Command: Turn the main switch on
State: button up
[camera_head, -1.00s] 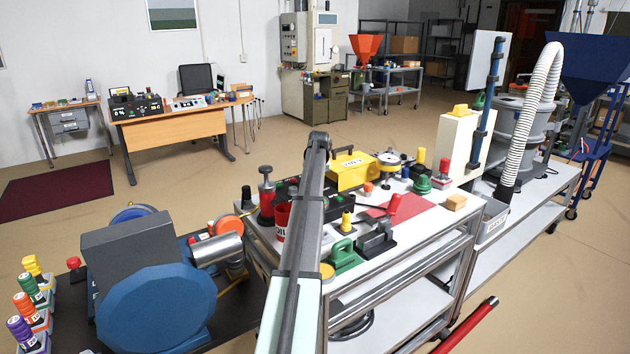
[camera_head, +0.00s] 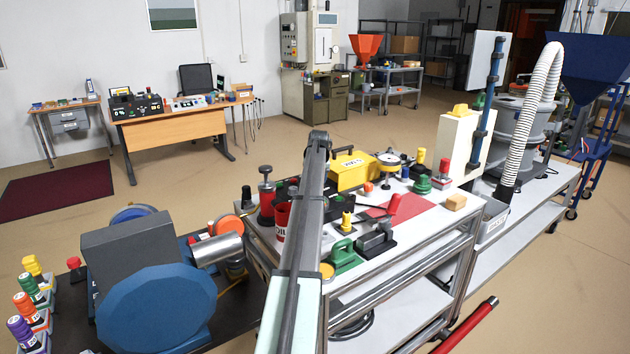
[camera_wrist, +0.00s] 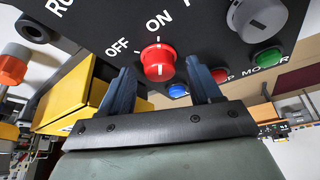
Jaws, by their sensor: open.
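The main switch is a red round knob (camera_wrist: 158,62) on a black panel (camera_wrist: 110,22) in the wrist view. White OFF and ON labels stand at its upper left and above it. Which label the knob points to is too small to tell. My gripper (camera_wrist: 161,72) is open, with one blue-grey finger on either side of the knob. Whether the fingers touch it I cannot tell. In the head view my arm covers the gripper, and I cannot make out the knob there.
A grey knob (camera_wrist: 258,16), a green button (camera_wrist: 266,57) and a blue button (camera_wrist: 178,91) sit close by on the panel. A yellow box (camera_wrist: 68,97) is left of my gripper. In the head view, the crowded bench (camera_head: 400,254) holds a yellow case (camera_head: 360,171).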

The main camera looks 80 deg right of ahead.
jog(key=v, duration=1.3)
jog(key=shift+r, duration=0.3)
